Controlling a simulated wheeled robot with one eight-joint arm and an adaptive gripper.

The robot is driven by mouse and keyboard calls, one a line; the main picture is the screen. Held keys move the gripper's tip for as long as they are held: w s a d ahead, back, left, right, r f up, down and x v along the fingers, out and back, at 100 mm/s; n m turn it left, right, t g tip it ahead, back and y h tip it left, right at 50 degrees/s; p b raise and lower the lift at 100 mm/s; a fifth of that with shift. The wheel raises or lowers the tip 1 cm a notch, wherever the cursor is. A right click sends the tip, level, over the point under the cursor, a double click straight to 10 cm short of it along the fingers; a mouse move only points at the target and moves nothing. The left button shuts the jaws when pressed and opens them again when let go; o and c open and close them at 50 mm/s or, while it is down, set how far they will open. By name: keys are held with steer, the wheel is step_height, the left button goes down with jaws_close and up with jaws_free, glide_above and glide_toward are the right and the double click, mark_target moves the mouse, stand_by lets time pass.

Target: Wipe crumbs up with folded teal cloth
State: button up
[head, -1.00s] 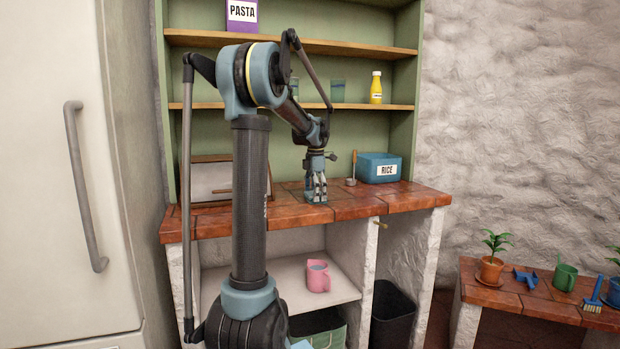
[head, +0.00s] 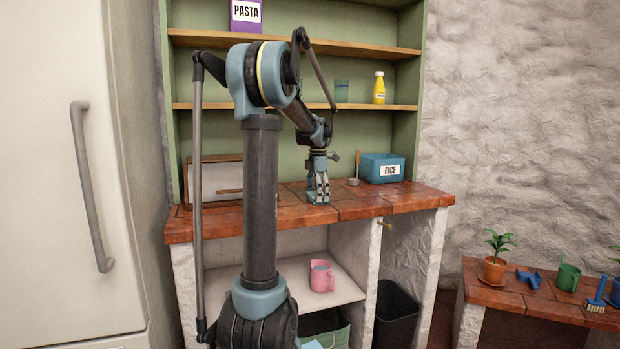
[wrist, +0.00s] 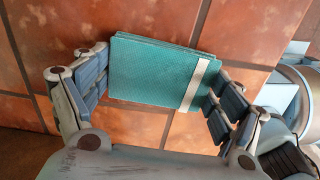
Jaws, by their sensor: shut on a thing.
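The folded teal cloth (wrist: 150,75) lies flat between my fingers in the wrist view, with a pale stripe near its right edge. My gripper (wrist: 155,92) is shut on it, with one finger against each side. In the head view my gripper (head: 318,194) points down at the tiled counter (head: 360,207), left of the blue rice box. The cloth is at or just above the tiles; I cannot tell if it is pressed on them. I can make out no crumbs in either view.
The blue rice box (head: 382,168) stands at the counter's back right. Shelves rise behind.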

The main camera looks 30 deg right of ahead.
mark_target(308, 201)
steer(key=shift+w+a, duration=0.15)
steer(key=shift+a, duration=0.8)
steer(key=shift+w+a, duration=0.15)
steer(key=shift+a, duration=0.75)
steer(key=r, duration=0.2)
steer(key=shift+a+r, duration=0.2)
steer(key=shift+r, duration=0.15)
steer(key=shift+d+r, duration=0.15)
steer(key=shift+r, duration=2.65)
